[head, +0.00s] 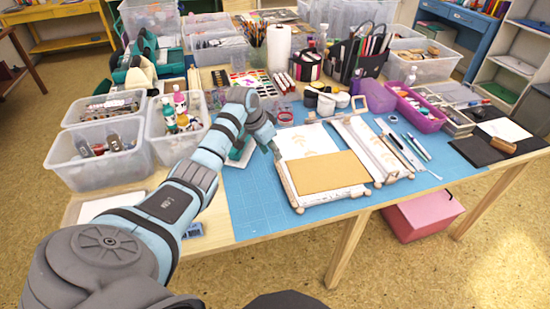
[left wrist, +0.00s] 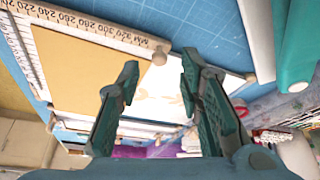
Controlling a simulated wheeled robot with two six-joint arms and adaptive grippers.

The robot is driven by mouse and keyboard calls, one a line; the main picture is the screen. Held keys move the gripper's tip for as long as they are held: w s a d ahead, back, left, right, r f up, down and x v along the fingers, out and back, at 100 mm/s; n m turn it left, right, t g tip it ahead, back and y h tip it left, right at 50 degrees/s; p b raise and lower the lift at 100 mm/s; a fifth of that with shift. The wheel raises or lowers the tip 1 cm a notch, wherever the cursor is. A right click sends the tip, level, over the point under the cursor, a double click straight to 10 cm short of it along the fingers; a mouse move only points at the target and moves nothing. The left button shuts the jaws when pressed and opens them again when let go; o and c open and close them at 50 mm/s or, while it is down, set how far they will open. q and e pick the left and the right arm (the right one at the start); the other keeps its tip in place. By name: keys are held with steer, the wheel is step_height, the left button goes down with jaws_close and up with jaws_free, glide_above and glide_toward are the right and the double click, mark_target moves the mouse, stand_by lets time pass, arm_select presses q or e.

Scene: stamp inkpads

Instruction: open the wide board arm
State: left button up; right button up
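The hinged board lies on the blue mat (head: 250,200). Its left part (head: 295,143) is pale with a wooden frame and carries a tan card (head: 325,172). Its right part is a narrower pale panel (head: 372,150); I cannot tell which is the wide arm. My left gripper (head: 275,150) hangs over the board's far left corner. In the left wrist view the gripper (left wrist: 158,75) is open, nothing between its fingers. The tan card (left wrist: 85,60), a ruler-marked wooden edge (left wrist: 100,30) and its round knob (left wrist: 160,55) show beyond them. My right gripper is not in view.
Clear bins (head: 100,165) with bottles fill the left. Pens and tweezers (head: 415,145) lie right of the board. Small jars (head: 325,102) stand behind it. The mat's front left is clear.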

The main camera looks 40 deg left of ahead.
arm_select(q)
steer(key=x, duration=0.3)
steer(key=shift+b, duration=0.3)
steer(key=shift+r, duration=0.15)
jaws_close()
